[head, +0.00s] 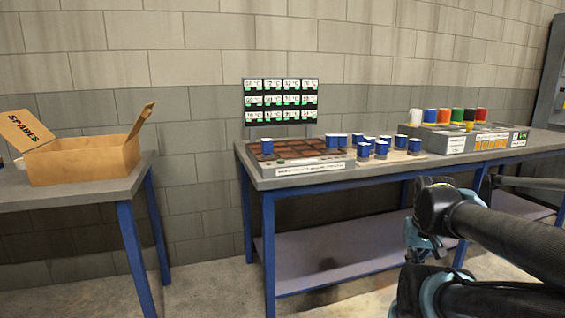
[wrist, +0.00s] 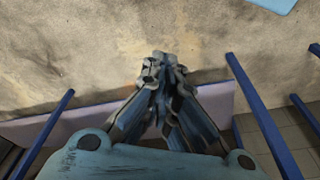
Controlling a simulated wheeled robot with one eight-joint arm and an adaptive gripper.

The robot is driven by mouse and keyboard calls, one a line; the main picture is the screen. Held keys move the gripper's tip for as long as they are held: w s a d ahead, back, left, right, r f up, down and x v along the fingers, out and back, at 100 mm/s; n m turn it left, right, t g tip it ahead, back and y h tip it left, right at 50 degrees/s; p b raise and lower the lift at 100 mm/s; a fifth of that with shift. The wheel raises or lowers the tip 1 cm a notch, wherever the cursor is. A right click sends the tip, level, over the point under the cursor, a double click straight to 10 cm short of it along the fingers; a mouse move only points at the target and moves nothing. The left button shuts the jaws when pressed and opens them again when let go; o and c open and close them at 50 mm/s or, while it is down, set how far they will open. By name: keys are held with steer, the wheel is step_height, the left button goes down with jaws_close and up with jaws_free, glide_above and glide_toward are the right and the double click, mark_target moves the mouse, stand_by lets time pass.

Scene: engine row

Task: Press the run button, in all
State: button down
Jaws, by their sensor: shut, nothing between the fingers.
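My gripper (wrist: 163,68) is shut and empty in the wrist view, over bare floor with blue table legs around it. In the head view my arm comes in from the right, in front of the long workbench (head: 320,178); the fingertips are not clear there. A grey control unit (head: 457,145) stands at the right of the bench with orange parts on its front. A small dark panel with a green mark (head: 519,138) is at its right end. I cannot tell which part is the run button; its lettering is too small to read.
A brown tray (head: 300,150) and several blue cups (head: 381,149) stand on the bench. Coloured cups (head: 457,115) stand on the control unit. A display board (head: 281,101) is behind. A box marked SPARES (head: 85,160) sits on the left table (head: 70,192). Floor shows between tables.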

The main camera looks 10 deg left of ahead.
steer(key=w+a+r+n+t, duration=0.2)
steer(key=w+a+r+n, duration=0.15)
steer(key=w+r, duration=0.75)
step_height(320, 180, up, 20)
steer(key=n+t+y, duration=0.2)
steer(key=n+t, duration=0.3)
steer(key=n, duration=0.3)
glide_above(279, 160)
steer(key=shift+a+r, duration=0.1)
steer(key=shift+r, duration=0.1)
steer(key=shift+w+f, duration=0.1)
steer(key=shift+f, duration=4.3)
